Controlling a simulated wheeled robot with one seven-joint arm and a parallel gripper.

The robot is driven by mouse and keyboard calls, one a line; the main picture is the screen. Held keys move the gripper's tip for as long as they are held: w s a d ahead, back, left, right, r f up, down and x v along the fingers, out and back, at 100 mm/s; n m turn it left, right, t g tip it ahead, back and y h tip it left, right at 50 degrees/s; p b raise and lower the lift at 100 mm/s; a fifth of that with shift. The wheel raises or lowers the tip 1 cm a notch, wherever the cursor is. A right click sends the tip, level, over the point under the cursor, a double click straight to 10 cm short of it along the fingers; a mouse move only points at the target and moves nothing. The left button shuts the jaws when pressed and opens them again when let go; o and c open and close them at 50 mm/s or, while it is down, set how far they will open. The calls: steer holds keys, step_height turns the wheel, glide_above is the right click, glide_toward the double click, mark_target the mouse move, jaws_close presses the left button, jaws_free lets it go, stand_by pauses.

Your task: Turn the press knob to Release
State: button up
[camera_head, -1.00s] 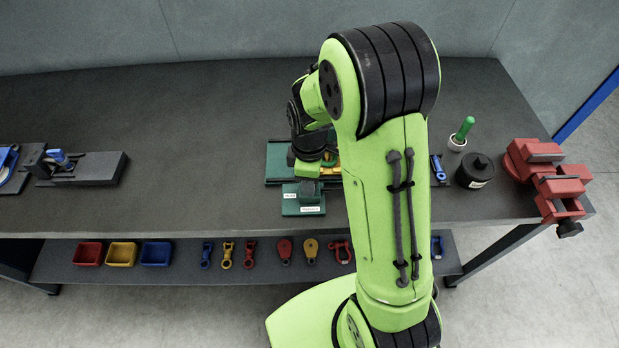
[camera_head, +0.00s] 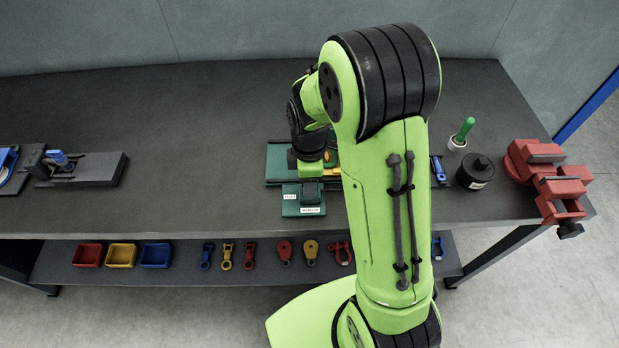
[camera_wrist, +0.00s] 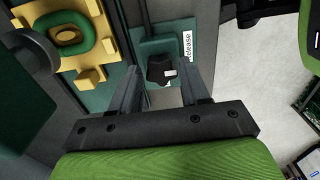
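The press knob (camera_wrist: 160,68) is a small black knob with a white mark, on a green control box (camera_wrist: 150,47) at the near side of the press. In the wrist view the mark is on the knob's right side, and the white "Release" label (camera_wrist: 187,46) is above and right of it. The box also shows in the head view (camera_head: 290,208), where my gripper largely hides the knob. My gripper (camera_wrist: 160,75) is open, its two fingers on either side of the knob in the picture. I cannot tell whether they touch it.
Beside the box is the green press base with a yellow fixture (camera_wrist: 82,50) holding a green ring (camera_wrist: 68,32). A black canister (camera_head: 475,172) and a red vise (camera_head: 545,175) stand to the right.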

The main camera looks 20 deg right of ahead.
steer(key=shift+o, duration=1.3)
step_height(320, 180, up, 16)
steer(key=p, duration=0.3)
steer(key=shift+f, duration=0.15)
steer(key=s+r+m+t, duration=0.2)
steer(key=s+r+m, duration=0.1)
steer(key=s+m, duration=0.4)
steer(key=s+r+m+t, duration=0.3)
steer(key=s+m, duration=0.4)
steer(key=s, duration=0.3)
steer(key=shift+s+m+t, duration=0.3)
steer(key=shift+s, duration=0.1)
